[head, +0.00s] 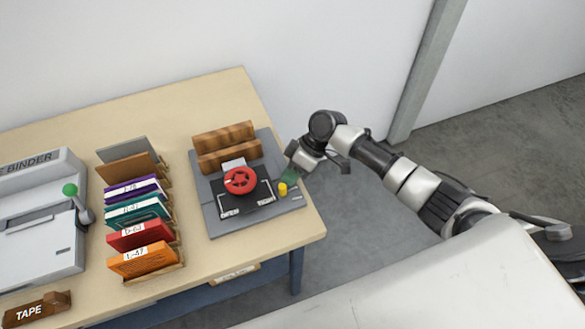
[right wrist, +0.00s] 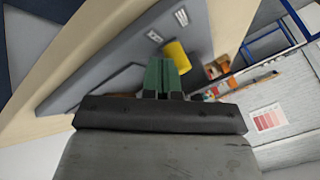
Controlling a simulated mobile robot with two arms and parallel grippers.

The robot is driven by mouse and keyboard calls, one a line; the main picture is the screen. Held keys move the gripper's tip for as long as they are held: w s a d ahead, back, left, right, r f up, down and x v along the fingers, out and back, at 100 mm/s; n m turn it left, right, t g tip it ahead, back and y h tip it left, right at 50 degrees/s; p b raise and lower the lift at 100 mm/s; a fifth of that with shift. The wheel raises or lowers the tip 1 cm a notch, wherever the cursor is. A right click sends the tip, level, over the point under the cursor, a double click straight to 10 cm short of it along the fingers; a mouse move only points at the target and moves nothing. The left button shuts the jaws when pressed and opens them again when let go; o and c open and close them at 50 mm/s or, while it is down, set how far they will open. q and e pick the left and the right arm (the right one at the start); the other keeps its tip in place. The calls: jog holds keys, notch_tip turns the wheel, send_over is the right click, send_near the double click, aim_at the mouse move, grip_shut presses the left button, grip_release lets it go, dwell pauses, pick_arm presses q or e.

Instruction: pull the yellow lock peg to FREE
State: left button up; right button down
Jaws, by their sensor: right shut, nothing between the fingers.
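The yellow lock peg (head: 283,189) stands at the right side of the grey base plate (head: 225,222) of a device with a red knob (head: 240,181). The peg also shows in the right wrist view (right wrist: 178,57), just beyond and to the right of my fingertips. My right gripper (head: 290,176) is beside the peg, its green fingers together and empty. Those fingers also show in the right wrist view (right wrist: 162,75). I cannot tell whether they touch the peg. Small white labels near the peg are too small to read. My left gripper is not in view.
Wooden blocks (head: 226,146) stand at the back of the device. A rack of coloured folders (head: 138,228) and a grey binder machine (head: 40,220) with a green-knobbed lever are to the left. A TAPE box (head: 36,310) lies at front left. The table's right edge is close to the device.

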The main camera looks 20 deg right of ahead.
jog(key=shift+s+r+p, duration=0.15)
jog(key=shift+s+p, duration=0.9)
jog(key=shift+s, duration=0.1)
jog(key=shift+s+d, duration=0.1)
jog(key=shift+s, duration=0.2)
jog(key=shift+f, duration=0.2)
jog(key=shift+w+r, duration=0.1)
